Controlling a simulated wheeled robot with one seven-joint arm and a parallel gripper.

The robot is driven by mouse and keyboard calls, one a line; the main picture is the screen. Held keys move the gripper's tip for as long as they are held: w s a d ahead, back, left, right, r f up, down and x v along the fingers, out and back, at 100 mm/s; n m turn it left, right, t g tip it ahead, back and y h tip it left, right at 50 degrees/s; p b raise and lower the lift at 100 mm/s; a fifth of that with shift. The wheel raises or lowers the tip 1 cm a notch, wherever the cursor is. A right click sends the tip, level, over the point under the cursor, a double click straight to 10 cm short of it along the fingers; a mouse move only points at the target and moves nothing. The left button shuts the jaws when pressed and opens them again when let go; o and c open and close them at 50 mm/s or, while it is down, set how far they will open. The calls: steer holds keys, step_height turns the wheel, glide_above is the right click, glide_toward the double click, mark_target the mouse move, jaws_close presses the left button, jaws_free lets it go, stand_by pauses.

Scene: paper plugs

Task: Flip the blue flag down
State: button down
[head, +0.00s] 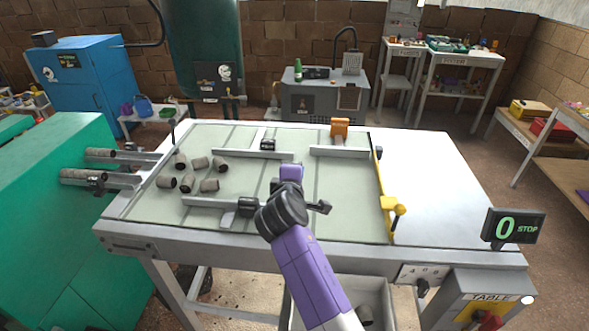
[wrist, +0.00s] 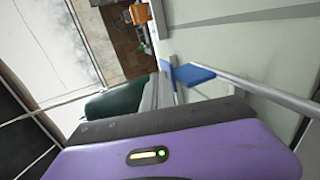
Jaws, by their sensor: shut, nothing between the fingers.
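The blue flag (wrist: 194,75) shows in the wrist view as a small bent blue plate at the end of a pale metal rail (wrist: 265,92). It lies above the dark edge of my gripper (wrist: 165,128) in that picture, with a visible gap between them. My gripper (head: 291,172) is a small purple part in the head view, over the middle of the pale board (head: 345,185). It is shut and empty; its fingertips are not clearly visible. In the head view I cannot make out the blue flag, which is likely hidden behind my arm.
Several grey-brown paper plugs (head: 209,185) lie on the board's left. A yellow bar (head: 387,200) runs along the board's right edge. The white tabletop (head: 430,180) beyond is clear. A counter (head: 515,228) reads 0.

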steer(key=shift+f, duration=0.2)
stand_by(0.3)
steer(key=shift+r, duration=0.1)
steer(key=shift+w+r+p, duration=0.1)
steer(key=shift+r+p, duration=0.25)
steer(key=shift+p, duration=0.1)
step_height(320, 180, up, 13)
steer(key=shift+r, duration=0.1)
